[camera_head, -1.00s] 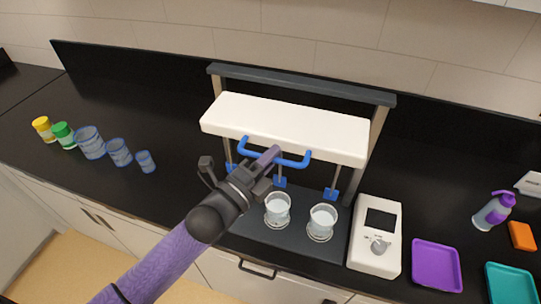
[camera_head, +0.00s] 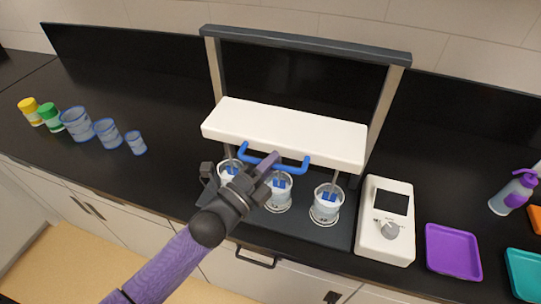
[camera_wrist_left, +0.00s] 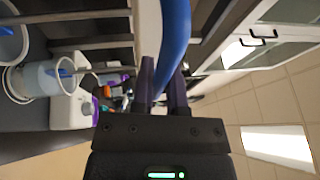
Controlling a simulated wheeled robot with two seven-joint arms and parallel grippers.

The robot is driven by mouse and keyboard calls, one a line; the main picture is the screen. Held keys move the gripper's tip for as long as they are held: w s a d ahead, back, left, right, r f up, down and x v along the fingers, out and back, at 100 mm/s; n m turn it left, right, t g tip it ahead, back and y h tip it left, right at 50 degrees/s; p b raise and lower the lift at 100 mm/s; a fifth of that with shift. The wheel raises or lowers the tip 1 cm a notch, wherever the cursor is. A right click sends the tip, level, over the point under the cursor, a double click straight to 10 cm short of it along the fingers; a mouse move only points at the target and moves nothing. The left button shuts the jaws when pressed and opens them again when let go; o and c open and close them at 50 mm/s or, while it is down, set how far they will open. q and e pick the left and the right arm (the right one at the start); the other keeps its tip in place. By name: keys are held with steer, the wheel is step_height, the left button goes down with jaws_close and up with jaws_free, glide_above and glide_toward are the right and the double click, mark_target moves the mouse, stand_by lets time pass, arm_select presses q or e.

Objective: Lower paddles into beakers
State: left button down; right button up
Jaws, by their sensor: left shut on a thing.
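The white paddle head (camera_head: 285,130) sits low on its grey frame, with a blue handle (camera_head: 292,167) along its front. My left gripper (camera_head: 267,165) is shut on the handle; the wrist view shows the blue bar (camera_wrist_left: 175,40) at its dark fingers (camera_wrist_left: 163,88). Three clear beakers stand on the dark base: a left one (camera_head: 227,178) partly behind my gripper, a middle one (camera_head: 278,198) and a right one (camera_head: 325,212). Blue paddles show inside the middle beaker (camera_head: 280,184) and the right beaker (camera_head: 328,197). A blue paddle also shows at the left beaker. My right gripper is out of view.
A white control box with a knob (camera_head: 386,222) stands right of the base. A purple tray (camera_head: 453,252), a teal tray (camera_head: 525,272) and a spray bottle (camera_head: 513,192) are further right. Blue-tinted cups (camera_head: 108,133) and yellow and green jars (camera_head: 50,116) stand left.

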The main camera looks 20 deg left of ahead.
arm_select(q)
step_height(320, 180, down, 3)
steer(key=shift+r+b, duration=0.1)
steer(key=shift+b, duration=0.4)
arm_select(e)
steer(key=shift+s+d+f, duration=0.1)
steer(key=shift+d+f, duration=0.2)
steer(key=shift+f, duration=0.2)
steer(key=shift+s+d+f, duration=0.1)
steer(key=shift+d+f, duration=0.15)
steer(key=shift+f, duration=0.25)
arm_select(q)
steer(key=c, duration=0.9)
jaws_free()
steer(key=shift+o, duration=1.3)
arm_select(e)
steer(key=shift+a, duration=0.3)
